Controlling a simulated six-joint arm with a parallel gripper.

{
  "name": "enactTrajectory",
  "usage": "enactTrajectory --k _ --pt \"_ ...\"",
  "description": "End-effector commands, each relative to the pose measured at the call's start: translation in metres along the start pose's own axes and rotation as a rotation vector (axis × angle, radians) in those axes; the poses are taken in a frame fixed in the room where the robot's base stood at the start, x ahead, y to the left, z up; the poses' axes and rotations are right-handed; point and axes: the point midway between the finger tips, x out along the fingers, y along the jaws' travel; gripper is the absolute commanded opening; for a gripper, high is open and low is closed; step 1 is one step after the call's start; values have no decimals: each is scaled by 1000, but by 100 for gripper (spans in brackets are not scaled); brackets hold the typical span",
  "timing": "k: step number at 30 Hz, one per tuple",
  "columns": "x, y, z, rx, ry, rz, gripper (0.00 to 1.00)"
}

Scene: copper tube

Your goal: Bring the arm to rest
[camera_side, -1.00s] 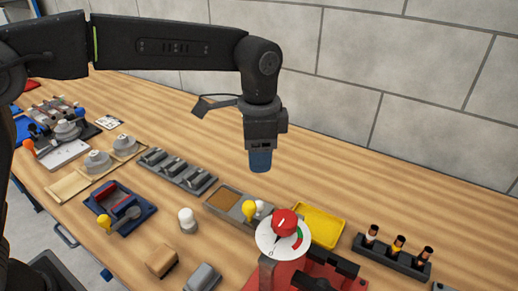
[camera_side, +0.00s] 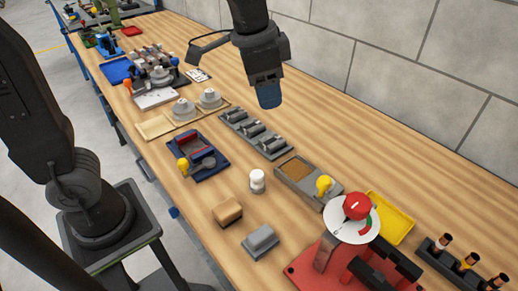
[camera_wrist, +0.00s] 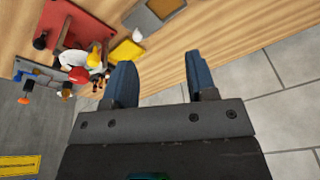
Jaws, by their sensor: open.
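My gripper (camera_side: 268,97) hangs in the air over the back part of the bench in the side view, pointing down and slightly tilted. Its blue fingers (camera_wrist: 161,80) stand apart in the wrist view, with nothing between them. No object hangs from it. The upper arm runs out of the top of the side view, so the arm's full pose is hidden.
The wooden bench (camera_side: 200,225) bears a red fixture with a round dial (camera_side: 351,219), a yellow tray (camera_side: 388,217), a rack of copper-coloured pieces (camera_side: 450,262), grey blocks and a blue tray (camera_side: 205,165). A block wall (camera_side: 410,70) stands behind.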

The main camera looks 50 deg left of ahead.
Motion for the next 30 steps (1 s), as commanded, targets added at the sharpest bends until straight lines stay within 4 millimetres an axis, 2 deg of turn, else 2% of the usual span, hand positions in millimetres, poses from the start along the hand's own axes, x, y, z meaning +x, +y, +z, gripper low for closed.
enactTrajectory --k 1,6,9,12,18,30 --pt "-7 -5 21 -57 30 -16 52" --pt "-12 -11 83 -245 123 -61 52" --pt "-8 -10 114 -342 173 -85 52" --pt "-1 -8 138 -419 212 -103 52" --pt "9 -6 160 -492 253 -120 52" --pt "10 -5 162 -497 253 -120 52"
